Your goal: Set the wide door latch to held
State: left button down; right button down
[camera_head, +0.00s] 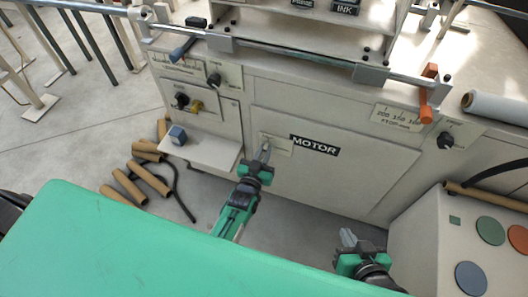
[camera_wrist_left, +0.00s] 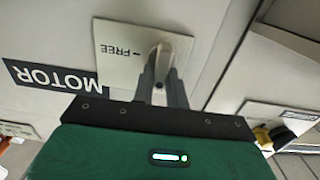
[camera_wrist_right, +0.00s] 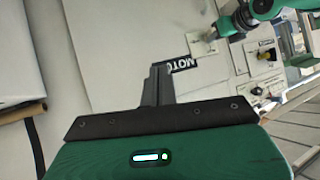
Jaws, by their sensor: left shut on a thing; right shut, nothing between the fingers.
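The wide door (camera_head: 340,180) labelled MOTOR is in the front of the machine. The fingers partly hide the handle and the plate, so I cannot read another marking. My right gripper (camera_head: 347,238) is shut and empty, low in front of the door's right part, apart from it.
A small shelf (camera_head: 205,151) with a blue block (camera_head: 178,135) juts out left of the door. Cardboard tubes (camera_head: 140,180) lie on the floor. A green surface (camera_head: 130,250) fills the near left. A console with round coloured pads (camera_head: 470,277) stands at the right.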

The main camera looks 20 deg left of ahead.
pick_arm(q)
jog(key=c, duration=1.4)
grip_release()
